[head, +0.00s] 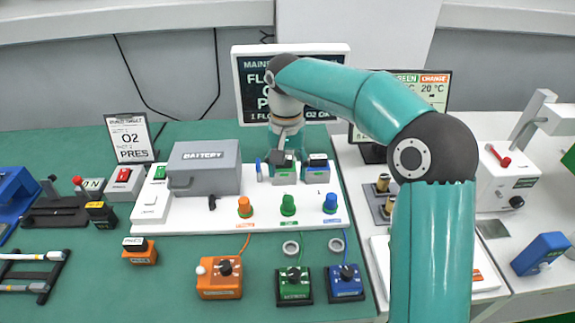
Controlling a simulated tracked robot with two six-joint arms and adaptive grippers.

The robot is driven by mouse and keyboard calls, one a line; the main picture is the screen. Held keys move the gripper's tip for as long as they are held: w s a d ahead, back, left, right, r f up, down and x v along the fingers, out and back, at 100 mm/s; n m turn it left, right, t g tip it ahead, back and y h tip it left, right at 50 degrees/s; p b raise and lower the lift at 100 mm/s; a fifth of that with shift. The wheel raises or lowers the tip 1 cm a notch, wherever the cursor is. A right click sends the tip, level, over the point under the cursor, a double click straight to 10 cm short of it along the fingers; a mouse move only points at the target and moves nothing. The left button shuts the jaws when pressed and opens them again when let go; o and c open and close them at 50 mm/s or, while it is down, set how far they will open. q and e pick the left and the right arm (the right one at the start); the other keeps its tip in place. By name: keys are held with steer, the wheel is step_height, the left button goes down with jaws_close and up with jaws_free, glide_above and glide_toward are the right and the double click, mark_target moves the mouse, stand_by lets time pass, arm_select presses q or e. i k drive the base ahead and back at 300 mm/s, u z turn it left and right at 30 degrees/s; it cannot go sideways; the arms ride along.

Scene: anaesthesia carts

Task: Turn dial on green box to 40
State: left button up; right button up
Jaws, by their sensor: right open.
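The green box (294,289) sits on the green table mat at the front, between an orange box (219,281) and a blue box (345,284). It has a black dial on top. The dial's pointer and numbers are too small to read. My right gripper (286,163) is open, pointing down over the back of the white board, behind the green box and apart from it. Small grey-green blocks show around its fingertips; I cannot tell whether it touches them. My left gripper is not in view.
The white board (200,218) carries a grey battery case (204,166) and orange, green and blue knobs. A sign (252,85) and a screen (433,88) stand behind. My right arm covers part of the right side.

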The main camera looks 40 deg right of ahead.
mark_target(293, 274)
steer(key=k, duration=1)
